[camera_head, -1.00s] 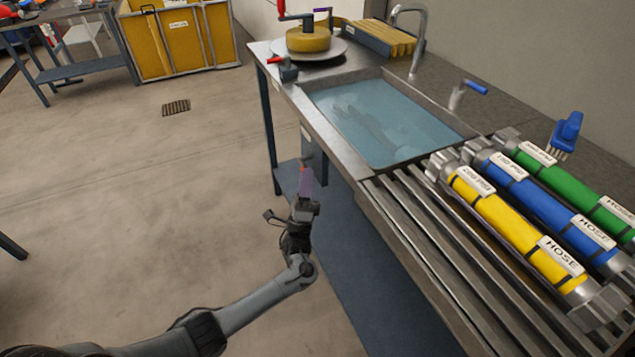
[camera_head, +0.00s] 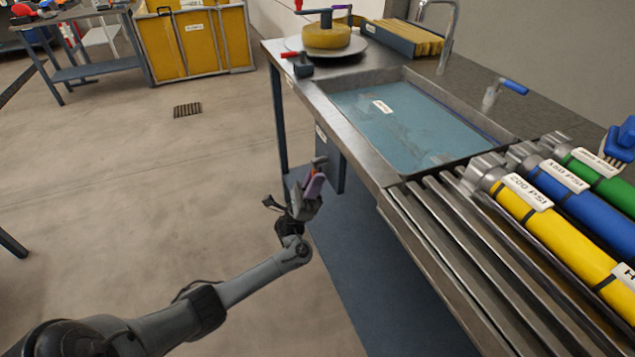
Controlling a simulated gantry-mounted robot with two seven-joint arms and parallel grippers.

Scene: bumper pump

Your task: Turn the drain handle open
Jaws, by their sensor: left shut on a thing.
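The sink (camera_head: 368,117) is set in the steel bench and its basin looks blue, with a small white label showing in it. The fingers partly hide the handle. My right gripper is not in view.
A slatted rack (camera_head: 440,235) holds a yellow hose (camera_head: 545,232), a blue one and a green one at the right. A round yellow part with a crank (camera_head: 326,36) stands at the bench's far end. Open floor lies left of my arm.

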